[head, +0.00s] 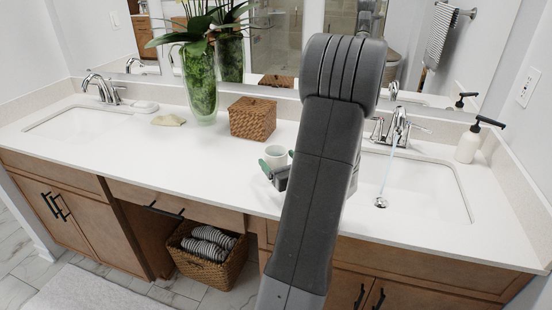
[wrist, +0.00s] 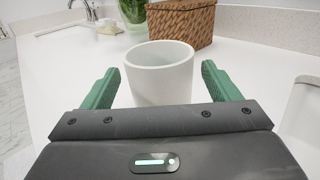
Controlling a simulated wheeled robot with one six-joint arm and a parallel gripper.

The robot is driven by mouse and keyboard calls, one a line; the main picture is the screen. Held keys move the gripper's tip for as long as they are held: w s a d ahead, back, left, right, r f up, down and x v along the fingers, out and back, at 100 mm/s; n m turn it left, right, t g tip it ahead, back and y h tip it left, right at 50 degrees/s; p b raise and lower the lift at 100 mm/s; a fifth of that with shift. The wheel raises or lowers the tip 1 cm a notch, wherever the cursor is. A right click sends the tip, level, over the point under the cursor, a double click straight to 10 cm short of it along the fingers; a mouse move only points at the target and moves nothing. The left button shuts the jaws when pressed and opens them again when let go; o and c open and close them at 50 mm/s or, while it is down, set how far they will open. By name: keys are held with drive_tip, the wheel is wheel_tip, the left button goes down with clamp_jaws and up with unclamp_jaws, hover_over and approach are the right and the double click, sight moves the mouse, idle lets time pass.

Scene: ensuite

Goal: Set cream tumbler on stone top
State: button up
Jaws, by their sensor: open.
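The cream tumbler (head: 276,156) stands upright on the white stone top (head: 140,150), in front of the wicker box. In the wrist view the tumbler (wrist: 160,75) is between the two green fingers of my gripper (wrist: 160,88), with a gap visible on each side. My gripper (head: 277,165) is open, low over the stone top. Part of the tumbler's base is hidden by the gripper body, and my arm covers the area to its right in the head view.
A wicker box (head: 253,118) stands just behind the tumbler. A glass vase with green stems (head: 202,95) is behind to the left. Sinks lie left (head: 75,122) and right (head: 425,185); water runs at the right one. A soap dispenser (head: 468,145) stands far right. The counter's left middle is clear.

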drive_tip(key=v, duration=0.9)
drive_tip(key=shift+s+d+b, duration=0.15)
drive_tip(key=shift+s+b, duration=0.15)
drive_tip(key=shift+b, duration=0.1)
idle(0.7)
